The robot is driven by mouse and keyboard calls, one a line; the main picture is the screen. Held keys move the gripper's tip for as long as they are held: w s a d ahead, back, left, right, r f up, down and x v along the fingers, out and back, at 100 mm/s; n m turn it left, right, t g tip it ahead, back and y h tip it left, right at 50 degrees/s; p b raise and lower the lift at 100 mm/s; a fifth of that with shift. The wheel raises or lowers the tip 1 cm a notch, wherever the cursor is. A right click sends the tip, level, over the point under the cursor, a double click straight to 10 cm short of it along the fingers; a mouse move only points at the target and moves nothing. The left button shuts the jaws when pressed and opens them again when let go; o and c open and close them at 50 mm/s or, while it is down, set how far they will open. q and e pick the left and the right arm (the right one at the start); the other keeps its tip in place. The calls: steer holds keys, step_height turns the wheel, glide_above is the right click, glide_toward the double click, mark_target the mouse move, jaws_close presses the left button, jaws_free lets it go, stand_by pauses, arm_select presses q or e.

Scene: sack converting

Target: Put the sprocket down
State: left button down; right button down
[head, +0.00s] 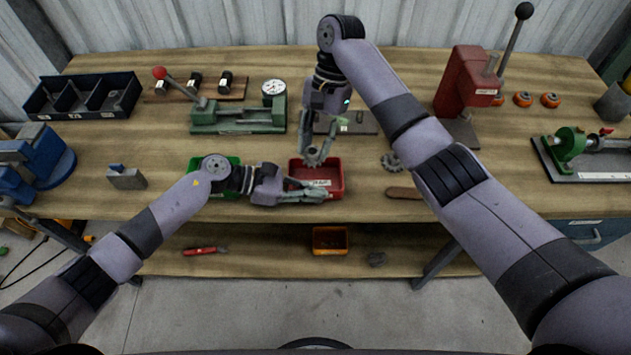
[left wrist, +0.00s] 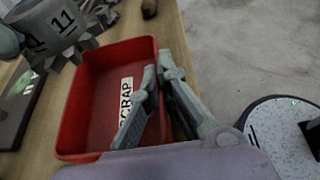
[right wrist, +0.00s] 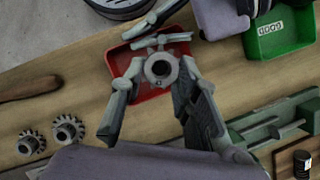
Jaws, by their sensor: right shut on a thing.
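The sprocket (right wrist: 160,68) is a grey toothed part marked 11, between the fingertips of my right gripper (head: 316,158). In the left wrist view the sprocket (left wrist: 58,30) is large at the top left. In the right wrist view my right gripper (right wrist: 155,75) is shut on it, with the red SCRAP bin (right wrist: 150,96) behind. The red bin (head: 337,168) stands at the bench's front edge; its visible floor looks empty in the left wrist view (left wrist: 95,95). My left gripper (head: 322,193) is at the bin's front side, its tips close together with nothing seen between them.
Two other sprockets (right wrist: 68,130) lie on the bench beside a wooden-handled tool (right wrist: 30,88). A green bin (right wrist: 282,35) is left of the red one in the head view. A green fixture with a gauge (head: 240,118) stands behind.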

mark_target(317, 179)
steer(key=shift+w+d+r+n+h, duration=0.15)
steer(key=shift+n+h, duration=0.25)
steer(key=shift+n, duration=0.5)
step_height(317, 179, down, 10)
steer(key=shift+r, duration=0.1)
steer(key=c, duration=1.5)
jaws_free()
steer(key=v, duration=1.2)
arm_select(q)
steer(key=c, duration=1.7)
jaws_free()
